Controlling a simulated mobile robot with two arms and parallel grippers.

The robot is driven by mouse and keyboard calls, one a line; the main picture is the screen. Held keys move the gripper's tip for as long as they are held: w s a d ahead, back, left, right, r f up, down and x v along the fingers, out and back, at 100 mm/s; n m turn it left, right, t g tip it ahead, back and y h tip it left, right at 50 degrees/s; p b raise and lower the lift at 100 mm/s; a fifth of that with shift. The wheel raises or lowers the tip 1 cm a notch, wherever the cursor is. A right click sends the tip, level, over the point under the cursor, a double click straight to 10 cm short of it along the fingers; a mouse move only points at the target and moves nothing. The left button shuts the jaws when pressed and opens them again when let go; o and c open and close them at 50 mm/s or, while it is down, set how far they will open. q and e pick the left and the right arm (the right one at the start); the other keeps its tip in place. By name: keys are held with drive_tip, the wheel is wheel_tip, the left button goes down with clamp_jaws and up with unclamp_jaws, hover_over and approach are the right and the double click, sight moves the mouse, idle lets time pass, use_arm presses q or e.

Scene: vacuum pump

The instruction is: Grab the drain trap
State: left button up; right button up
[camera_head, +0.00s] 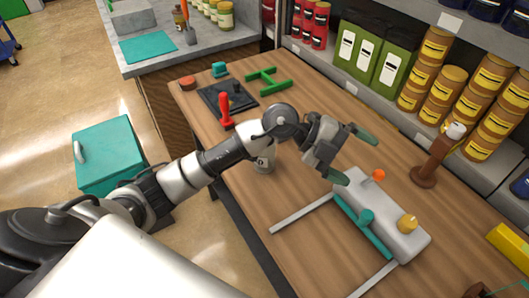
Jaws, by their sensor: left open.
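My left gripper (349,155) is open and empty, its two green-tipped fingers spread above the wooden workbench (305,236). I cannot tell for sure which thing is the drain trap. A pale grey pump-like body (350,184) with an orange knob, a yellow knob and a teal cylinder (366,218) lies just below and right of the gripper, on two metal rails. A small whitish canister (264,163) stands left of the gripper, partly hidden by my left arm. A brown stand with a white top (438,155) is upright to the right.
A black plate with a red handle (226,110), a green H-shaped piece (263,81) and a teal cap (219,70) lie at the bench's far left. Shelves with amber jars (440,91) and green canisters (388,66) line the back. A yellow block (508,247) is at right.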

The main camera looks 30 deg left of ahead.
use_arm(q)
drive_tip(key=w+a+n+y, duration=0.1)
drive_tip(key=w+a+y, duration=0.1)
drive_tip(key=a+y, duration=0.3)
drive_tip(key=w+a+n+y, duration=0.2)
drive_tip(key=a+y, duration=0.3)
drive_tip(key=a, duration=0.4)
drive_tip(key=w+a+n+g+y, duration=0.1)
drive_tip(key=w+a+n+y, duration=0.1)
drive_tip(key=a+y, duration=0.3)
drive_tip(key=shift+a+f, duration=0.25)
drive_tip(key=shift+a, duration=0.95)
drive_tip(key=shift+a+f, duration=0.25)
drive_tip(key=shift+f, duration=0.1)
drive_tip(key=f+p, duration=0.1)
drive_tip(key=f, duration=0.3)
drive_tip(key=shift+a+f, duration=0.2)
drive_tip(key=f+p, duration=0.2)
drive_tip(key=f, duration=0.1)
drive_tip(key=a+f+p, duration=0.1)
drive_tip(key=shift+s+f, duration=0.15)
drive_tip(key=shift+f, duration=0.55)
drive_tip(key=shift+d, duration=0.1)
drive_tip(key=c, duration=1.3)
drive_tip(key=shift+c, duration=0.3)
